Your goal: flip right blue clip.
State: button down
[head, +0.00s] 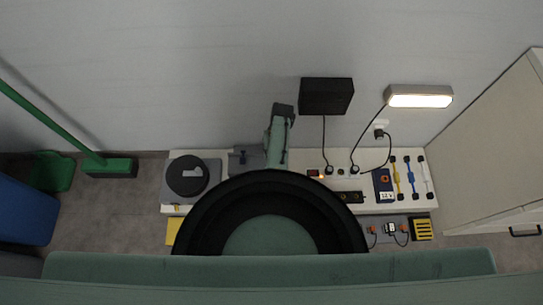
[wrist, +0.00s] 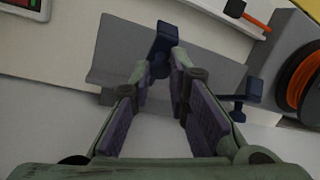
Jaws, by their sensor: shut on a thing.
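Two dark blue clips sit on a grey angled bracket (wrist: 215,72). In the wrist view my gripper (wrist: 160,66) has its fingertips closed around the lower part of one blue clip (wrist: 166,38), whose head shows just beyond them. The other blue clip (wrist: 240,97) is at the right end of the bracket in that view, apart from my fingers. The wrist view appears turned around against the head view, so the held clip is the right one there. In the head view the bracket (head: 247,163) and left clip (head: 242,155) show; my arm hides the right clip and fingertips.
A black reel (head: 188,175) on a grey base stands left of the bracket; the wrist view shows its orange winding (wrist: 303,75). Right of my arm are sockets, cables and a blue box (head: 383,184). A lit lamp (head: 420,97) and black box (head: 326,96) are on the wall.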

jog(key=c, duration=1.5)
grip_release()
jog(key=v, duration=1.2)
jog(key=shift+f, duration=0.1)
